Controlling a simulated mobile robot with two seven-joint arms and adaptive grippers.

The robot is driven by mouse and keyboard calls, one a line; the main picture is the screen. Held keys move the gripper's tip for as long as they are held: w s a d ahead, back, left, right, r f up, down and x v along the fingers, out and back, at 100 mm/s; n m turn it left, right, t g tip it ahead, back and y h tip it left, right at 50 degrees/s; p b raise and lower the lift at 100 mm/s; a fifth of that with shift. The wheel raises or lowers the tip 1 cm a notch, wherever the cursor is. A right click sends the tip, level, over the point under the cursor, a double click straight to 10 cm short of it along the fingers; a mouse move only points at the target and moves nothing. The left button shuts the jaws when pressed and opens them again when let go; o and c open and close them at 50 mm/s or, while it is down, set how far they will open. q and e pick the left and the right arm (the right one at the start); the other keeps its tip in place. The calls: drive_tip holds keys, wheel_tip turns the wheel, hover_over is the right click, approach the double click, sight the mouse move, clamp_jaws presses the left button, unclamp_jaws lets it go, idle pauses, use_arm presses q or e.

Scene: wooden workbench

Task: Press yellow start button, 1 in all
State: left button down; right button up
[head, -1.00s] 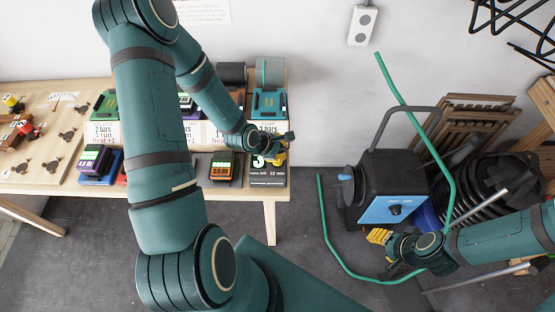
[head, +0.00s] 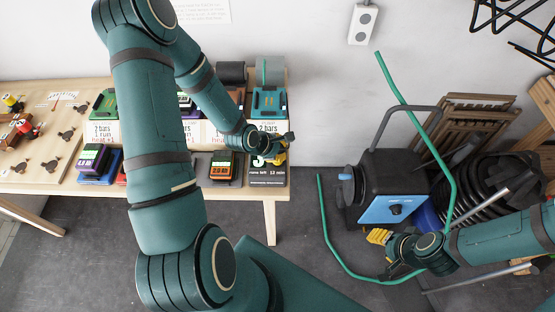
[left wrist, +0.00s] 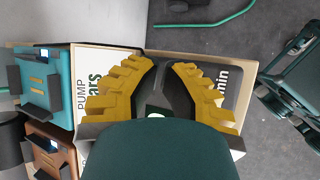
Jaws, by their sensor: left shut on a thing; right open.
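My left gripper (head: 277,154), with yellow ribbed fingers, is over the right end of the workbench, by a dark sign with a large white "3" and "12 min". In the left wrist view its fingertips (left wrist: 163,65) come close together over this dark sign (left wrist: 228,88); what lies between them cannot be made out. The yellow start button cannot be told apart in either view; my gripper and arm hide part of this area. My right gripper (head: 380,237) is open, low at the right, in front of a black machine with a blue panel (head: 395,209).
The workbench (head: 270,195) carries an orange-and-black device (head: 222,166), a purple device (head: 93,158) and a teal holder (head: 269,102). A green hose (head: 327,245) loops around the black machine. Wooden folded chairs (head: 470,125) lean on the wall.

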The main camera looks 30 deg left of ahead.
use_arm(q)
drive_tip(key=shift+f+b, duration=0.3)
drive_tip(key=shift+f, duration=0.2)
idle(0.6)
drive_tip(key=shift+r, duration=0.15)
drive_tip(key=shift+r+p, duration=0.65)
wheel_tip(320, 180, up, 5)
drive_tip(key=p, duration=0.4)
idle(0.4)
idle(0.7)
